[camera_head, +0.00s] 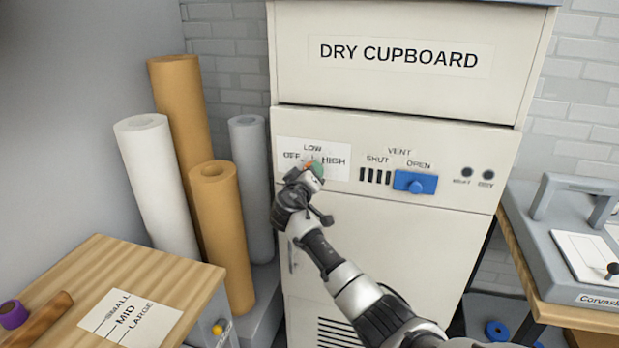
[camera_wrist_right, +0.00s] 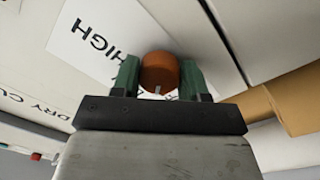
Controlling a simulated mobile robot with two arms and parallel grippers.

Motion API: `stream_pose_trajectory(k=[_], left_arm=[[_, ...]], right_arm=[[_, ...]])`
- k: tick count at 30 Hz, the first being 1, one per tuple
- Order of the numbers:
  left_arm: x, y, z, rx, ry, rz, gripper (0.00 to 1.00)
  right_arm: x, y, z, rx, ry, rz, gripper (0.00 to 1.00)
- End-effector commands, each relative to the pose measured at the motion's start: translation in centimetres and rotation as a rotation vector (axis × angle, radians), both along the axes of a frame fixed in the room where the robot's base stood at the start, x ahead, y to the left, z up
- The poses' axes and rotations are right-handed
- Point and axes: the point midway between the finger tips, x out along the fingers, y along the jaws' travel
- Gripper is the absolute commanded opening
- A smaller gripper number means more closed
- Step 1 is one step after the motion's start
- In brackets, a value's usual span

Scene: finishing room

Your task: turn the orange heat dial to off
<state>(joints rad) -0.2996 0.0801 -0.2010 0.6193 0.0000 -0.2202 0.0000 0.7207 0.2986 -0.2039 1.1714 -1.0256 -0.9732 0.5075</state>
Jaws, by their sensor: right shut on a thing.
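The orange heat dial (camera_wrist_right: 160,72) sits on the dry cupboard's white label plate (camera_wrist_right: 80,45). In the head view only a sliver of the dial (camera_head: 309,164) shows, below the words OFF, LOW and HIGH. My right gripper (camera_wrist_right: 158,78) has its green fingers on either side of the dial, shut on it; in the head view the gripper (camera_head: 315,168) covers most of the dial. A short white mark shows on the dial in the wrist view, but I cannot tell which word it points to. My left gripper is not in view.
A blue vent slider (camera_head: 415,182) is right of the dial, under OPEN. Tall rolls (camera_head: 222,235) stand left of the cupboard (camera_head: 400,240). A wooden bench top (camera_head: 170,268) is at lower left, and a grey machine (camera_head: 565,255) sits on a table at right.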

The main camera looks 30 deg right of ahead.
Motion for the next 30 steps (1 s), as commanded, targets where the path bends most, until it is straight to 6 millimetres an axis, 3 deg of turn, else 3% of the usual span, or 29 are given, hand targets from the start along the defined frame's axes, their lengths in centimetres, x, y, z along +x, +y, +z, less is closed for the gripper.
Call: stream_pose_trajectory(k=[12, 30], left_arm=[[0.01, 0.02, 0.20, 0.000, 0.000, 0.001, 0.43], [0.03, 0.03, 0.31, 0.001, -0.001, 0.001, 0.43]], right_arm=[[-0.07, -0.04, -0.01, -0.186, 0.220, -0.001, 0.20], [-0.08, -0.05, -0.06, -0.246, 0.291, -0.001, 0.20]])
